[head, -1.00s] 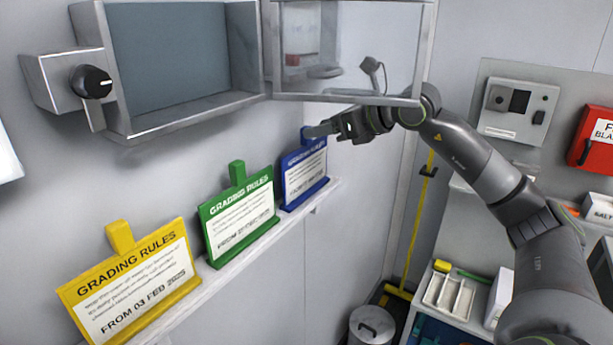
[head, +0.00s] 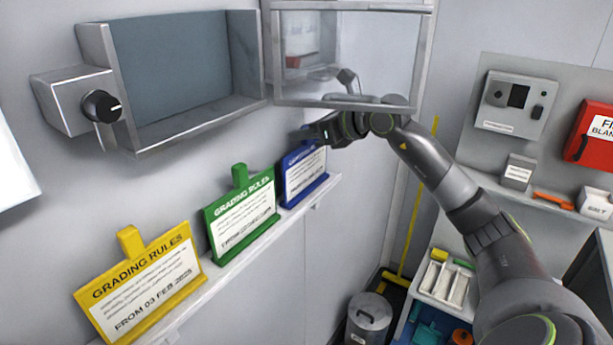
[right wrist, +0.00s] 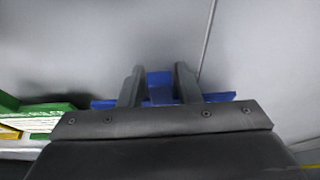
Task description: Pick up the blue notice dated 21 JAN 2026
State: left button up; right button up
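The blue notice (head: 304,180) stands on the wall ledge, at the right end of a row of three notices. It has a white text panel; its date is too small to read, and its upper part is hidden behind my right gripper (head: 308,135). In the right wrist view, the blue notice's top edge (right wrist: 105,104) and its upright tab (right wrist: 160,82) show. My right gripper's fingers (right wrist: 160,82) stand either side of the tab, apart, with narrow gaps visible. My left gripper is not in view.
A green notice (head: 241,215) and a yellow notice (head: 146,285) stand on the same ledge (head: 235,258) to the left. An open wall box (head: 185,70) and a clear-fronted cabinet door (head: 385,45) are above. A bin (head: 369,318) stands below right.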

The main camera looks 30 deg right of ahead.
grip_shut()
jog(key=shift+r, duration=0.1)
